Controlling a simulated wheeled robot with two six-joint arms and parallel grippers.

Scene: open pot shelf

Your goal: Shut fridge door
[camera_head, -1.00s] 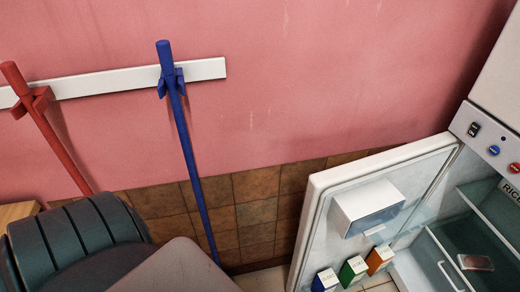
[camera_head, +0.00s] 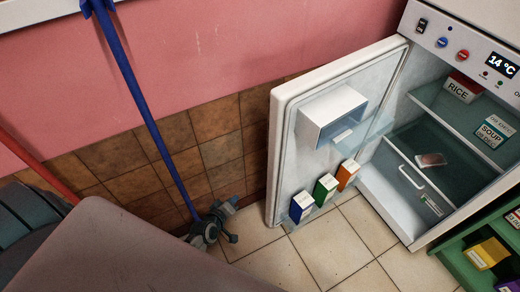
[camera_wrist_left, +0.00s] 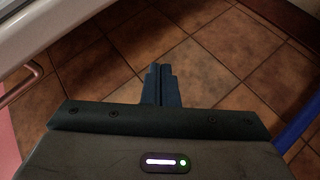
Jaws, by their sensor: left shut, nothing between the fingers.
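The white fridge (camera_head: 436,15) stands at the right, and its door (camera_head: 290,178) is wide open, swung out to the left, with its inner face toward me. My left gripper (camera_head: 231,203) is small and low in the head view, left of the door and apart from it. In the left wrist view its dark fingers (camera_wrist_left: 159,75) are shut and empty. A white surface with a bar handle (camera_wrist_left: 20,82) shows at the upper left there; it looks like the door's outer face. My right gripper is not in view.
A blue pole (camera_head: 145,112) leans by the tiled wall beside my left gripper. Several small cartons (camera_head: 325,189) stand in the door's lower shelf. A green crate (camera_head: 452,255) stands at the right. The tiled floor (camera_head: 330,245) before the door is clear.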

